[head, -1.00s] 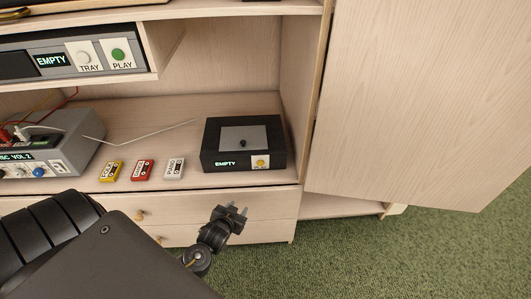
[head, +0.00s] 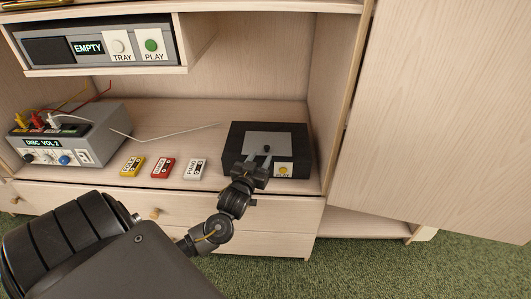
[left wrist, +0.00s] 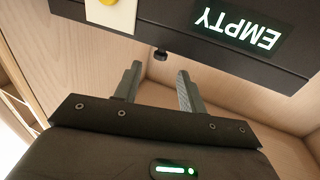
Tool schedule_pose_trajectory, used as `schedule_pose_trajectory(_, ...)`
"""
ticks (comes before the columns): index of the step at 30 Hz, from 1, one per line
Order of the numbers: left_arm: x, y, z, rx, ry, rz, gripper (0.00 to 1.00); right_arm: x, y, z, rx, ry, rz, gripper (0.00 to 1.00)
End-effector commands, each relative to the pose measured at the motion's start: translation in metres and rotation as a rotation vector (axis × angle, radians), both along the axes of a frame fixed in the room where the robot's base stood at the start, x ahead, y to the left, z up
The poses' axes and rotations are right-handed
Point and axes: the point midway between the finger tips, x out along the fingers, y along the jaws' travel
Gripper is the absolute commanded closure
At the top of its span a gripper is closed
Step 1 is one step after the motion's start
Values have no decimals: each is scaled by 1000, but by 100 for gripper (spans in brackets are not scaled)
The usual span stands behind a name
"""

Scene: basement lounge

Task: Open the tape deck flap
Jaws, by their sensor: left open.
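The tape deck (head: 235,143) is a black box at the right end of the shelf. Its grey flap (head: 288,141) lies flat on top, shut, with a small dark knob (head: 267,149). My left gripper (head: 259,158) is open and empty at the deck's front, fingers pointing toward the knob and hiding the front display. In the left wrist view, the knob (left wrist: 160,54) shows just beyond and between the open fingertips (left wrist: 160,70), apparently untouched. The deck's "EMPTY" display (left wrist: 236,29) appears upside down there. My right gripper is out of view.
Three cassettes, yellow (head: 132,166), red (head: 163,168) and white (head: 195,169), lie left of the deck. A grey disc unit (head: 75,135) with cables stands further left. A cabinet door (head: 440,120) stands open at right. An upper shelf overhangs the back.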

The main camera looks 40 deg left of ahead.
Motion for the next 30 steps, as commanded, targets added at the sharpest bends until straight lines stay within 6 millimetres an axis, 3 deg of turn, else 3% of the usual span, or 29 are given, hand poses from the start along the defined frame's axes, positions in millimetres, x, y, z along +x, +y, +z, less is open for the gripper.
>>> schedule_pose_trajectory(3, 20, 7, 0, 3, -1, -1, 59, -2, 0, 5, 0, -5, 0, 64)
schedule_pose_trajectory(9, 40, 14, -1, 1, 0, -2, 59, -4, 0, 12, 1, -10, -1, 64)
schedule_pose_trajectory(20, 45, 15, -1, 1, 3, -2, 59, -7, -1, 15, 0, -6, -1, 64)
schedule_pose_trajectory(30, 45, 15, -1, 1, 1, -2, 100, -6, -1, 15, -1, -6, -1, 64)
